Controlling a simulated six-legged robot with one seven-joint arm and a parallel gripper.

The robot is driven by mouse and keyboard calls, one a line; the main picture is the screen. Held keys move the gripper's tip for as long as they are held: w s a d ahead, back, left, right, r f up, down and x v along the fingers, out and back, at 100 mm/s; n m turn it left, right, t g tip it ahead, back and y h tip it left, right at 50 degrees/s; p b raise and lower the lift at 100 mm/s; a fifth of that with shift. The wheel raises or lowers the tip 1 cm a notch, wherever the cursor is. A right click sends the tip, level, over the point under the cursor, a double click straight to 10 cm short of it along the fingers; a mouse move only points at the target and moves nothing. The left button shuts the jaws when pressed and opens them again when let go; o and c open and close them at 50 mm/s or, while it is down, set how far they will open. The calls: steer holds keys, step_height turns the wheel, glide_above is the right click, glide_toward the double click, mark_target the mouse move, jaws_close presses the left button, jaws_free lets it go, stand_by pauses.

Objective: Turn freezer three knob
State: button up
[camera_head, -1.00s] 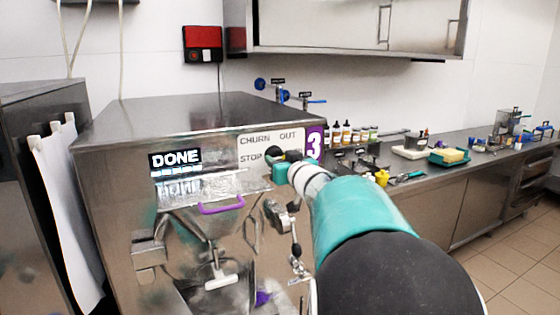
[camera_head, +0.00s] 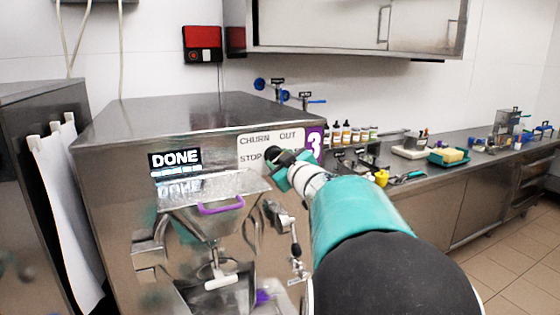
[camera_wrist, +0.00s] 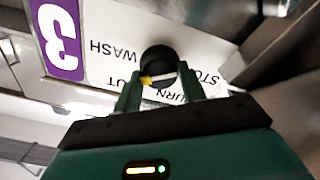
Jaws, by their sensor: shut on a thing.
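Freezer three (camera_head: 110,160) is a steel machine with a purple "3" tag (camera_head: 314,143), a "DONE" display (camera_head: 175,158) and a white label plate (camera_head: 256,143) reading CHURN, OUT and STOP. Its black round knob (camera_head: 272,153) sits on this plate, partly hidden by my gripper (camera_head: 284,166). In the wrist view the knob (camera_wrist: 158,58) lies between the two green fingers of my gripper (camera_wrist: 160,84), which is shut on it. The plate is upside down there, and WASH also shows. A pale line and a yellow spot show on the knob's lower edge.
A purple-handled hopper (camera_head: 220,206) and a lever tap (camera_head: 290,225) stick out of the freezer front below the knob. A counter (camera_head: 430,185) with bottles, a green tray (camera_head: 448,157) and small tools runs to the right. A wall cabinet (camera_head: 350,25) hangs above.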

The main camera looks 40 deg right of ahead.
steer(key=n, duration=2.9)
steer(key=shift+n, duration=0.4)
steer(key=o, duration=1)
steer(key=shift+c, duration=0.2)
steer(key=shift+s, duration=0.1)
steer(key=v, duration=1.3)
steer(key=shift+s+a, duration=0.2)
steer(key=shift+s, duration=0.1)
